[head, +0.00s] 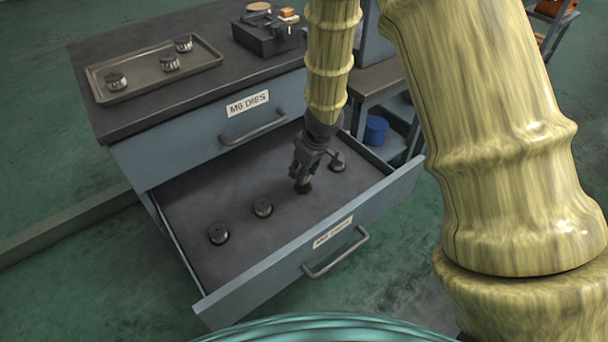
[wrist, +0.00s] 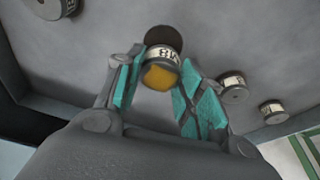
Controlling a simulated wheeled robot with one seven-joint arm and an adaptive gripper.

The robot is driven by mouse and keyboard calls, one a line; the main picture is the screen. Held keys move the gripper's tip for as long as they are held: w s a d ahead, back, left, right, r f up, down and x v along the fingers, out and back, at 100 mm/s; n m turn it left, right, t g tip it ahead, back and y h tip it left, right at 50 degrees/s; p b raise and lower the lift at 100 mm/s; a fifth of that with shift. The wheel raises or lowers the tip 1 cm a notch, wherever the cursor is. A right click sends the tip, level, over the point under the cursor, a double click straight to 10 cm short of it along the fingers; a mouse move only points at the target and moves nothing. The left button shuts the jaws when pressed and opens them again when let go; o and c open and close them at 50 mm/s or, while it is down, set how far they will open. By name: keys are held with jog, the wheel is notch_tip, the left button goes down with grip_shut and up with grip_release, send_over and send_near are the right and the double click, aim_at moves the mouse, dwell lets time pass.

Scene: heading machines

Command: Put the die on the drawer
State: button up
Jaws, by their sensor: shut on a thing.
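My gripper (head: 304,184) reaches down into the open lower drawer (head: 245,245). In the wrist view its teal fingers (wrist: 160,68) are shut on a small round metal die (wrist: 163,55) with a white band reading M8 and an orange-yellow end. The die is at or just above the drawer floor; I cannot tell if it touches. In the head view the gripper mostly hides it. Other dies stand in this drawer: two on the left (head: 219,235) (head: 263,208) and one to the right of my gripper (head: 338,162). The drawer's front label is too blurred to read surely.
A blue container (head: 376,130) stands on a shelf beyond the drawer.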

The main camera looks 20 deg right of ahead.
jog(key=shift+s+d+b+x, duration=0.1)
jog(key=shift+s+b+x, duration=0.05)
jog(key=shift+b+x, duration=0.65)
jog(key=shift+s+d+b+x, duration=0.15)
jog(key=shift+b+x, duration=0.55)
jog(key=shift+x, duration=0.2)
jog(key=shift+f, duration=0.2)
jog(key=o, duration=1.3)
jog(key=p+v, duration=0.6)
jog(key=v, duration=0.6)
jog(key=shift+r, duration=0.1)
